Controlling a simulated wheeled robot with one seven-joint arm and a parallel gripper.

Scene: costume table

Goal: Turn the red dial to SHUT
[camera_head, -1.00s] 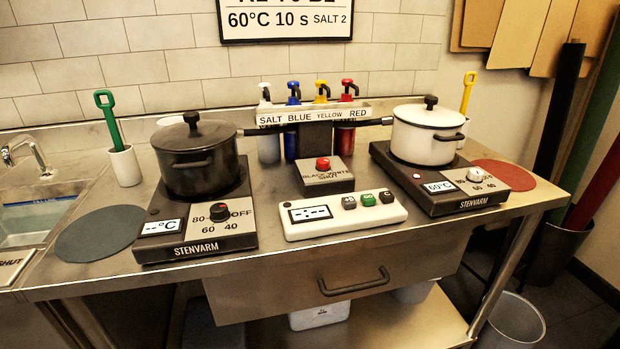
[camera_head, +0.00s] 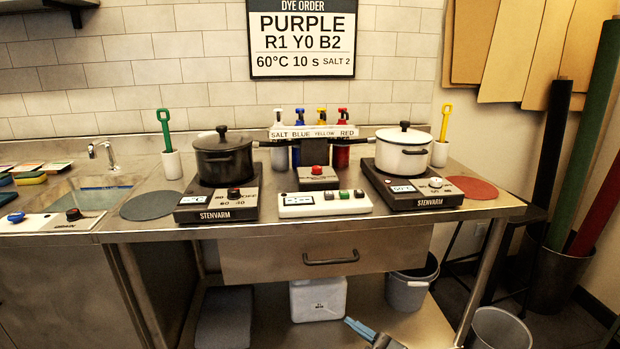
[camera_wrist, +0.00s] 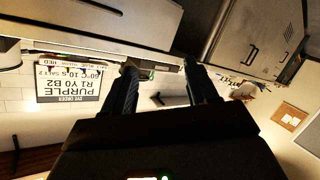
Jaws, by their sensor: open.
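A red dial (camera_head: 318,170) sits on top of a small dark control box (camera_head: 317,183) at the middle of the steel table, between two hotplates. Its lettering is too small to read now. Another red knob (camera_head: 74,214) is on the sink panel at the far left, beside a blue knob (camera_head: 16,217). Which way either red knob points is not clear. My gripper (camera_wrist: 160,66) shows in the wrist view with its two dark fingers wide apart and nothing between them. It is away from both red knobs; neither can be made out in the wrist view.
A black pot (camera_head: 223,160) and a white pot (camera_head: 403,152) stand on the hotplates, their handles reaching toward the middle. A white timer box (camera_head: 324,212) lies in front of the control box. Pump bottles (camera_head: 341,155) stand behind.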

